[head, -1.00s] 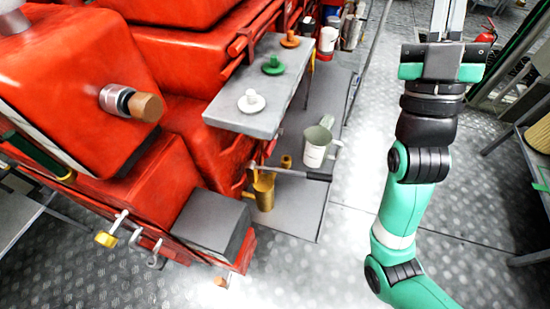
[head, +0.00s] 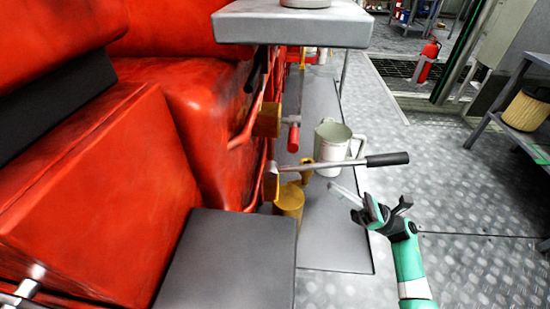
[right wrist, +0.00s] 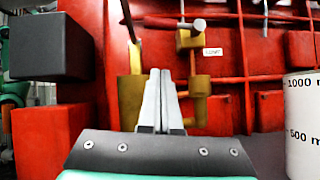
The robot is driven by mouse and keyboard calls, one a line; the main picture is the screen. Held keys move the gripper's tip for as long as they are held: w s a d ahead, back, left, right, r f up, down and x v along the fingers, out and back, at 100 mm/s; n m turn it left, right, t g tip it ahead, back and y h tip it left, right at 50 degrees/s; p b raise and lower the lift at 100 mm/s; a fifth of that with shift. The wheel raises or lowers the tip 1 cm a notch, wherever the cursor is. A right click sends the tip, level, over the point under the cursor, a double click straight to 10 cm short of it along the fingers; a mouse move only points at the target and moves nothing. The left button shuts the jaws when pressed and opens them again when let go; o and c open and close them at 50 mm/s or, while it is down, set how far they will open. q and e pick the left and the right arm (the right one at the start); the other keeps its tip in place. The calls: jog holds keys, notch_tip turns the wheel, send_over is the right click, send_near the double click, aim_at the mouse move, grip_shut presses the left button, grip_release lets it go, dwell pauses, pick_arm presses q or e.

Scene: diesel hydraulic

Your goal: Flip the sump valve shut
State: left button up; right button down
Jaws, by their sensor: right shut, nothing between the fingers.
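My right gripper (head: 340,190) is shut and empty, its fingers pointing left toward the red machine (head: 140,180). In the head view it is below and right of a steel lever (head: 335,167) with a black grip, which sticks out to the right from the machine's side. A brass valve body (head: 268,120) with a red handle (head: 293,137) hanging down is above that lever. I cannot tell for certain which is the sump valve. In the right wrist view the shut fingers (right wrist: 161,75) stand before brass fittings (right wrist: 200,100); a small label (right wrist: 212,51) there is unreadable.
A white measuring jug (head: 333,145) stands on the grey tray (head: 330,250), behind the gripper. A brass can (head: 289,200) is below the lever. A grey shelf (head: 290,28) overhangs above, and a dark grey block (head: 230,260) is nearer.

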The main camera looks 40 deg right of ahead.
aim_at(298, 137)
jog(key=shift+s+d, duration=0.25)
jog(key=shift+s, duration=0.05)
jog(key=s+d+r+p+x, duration=0.1)
jog(key=r+p+x, duration=0.1)
jog(key=x, duration=1.1)
jog(key=shift+d+r+p, duration=0.25)
jog(key=shift+p, duration=0.25)
notch_tip(298, 137, up, 3)
jog(key=m+t+h+p, duration=0.1)
jog(key=m+h+p, duration=0.1)
jog(key=m+p, duration=0.2)
jog(key=m+t+h+p, duration=0.1)
jog(key=m+h+p, duration=0.2)
jog(key=m+p, duration=0.1)
jog(key=shift+s+a+r+p, duration=0.15)
jog(key=shift+p, duration=0.75)
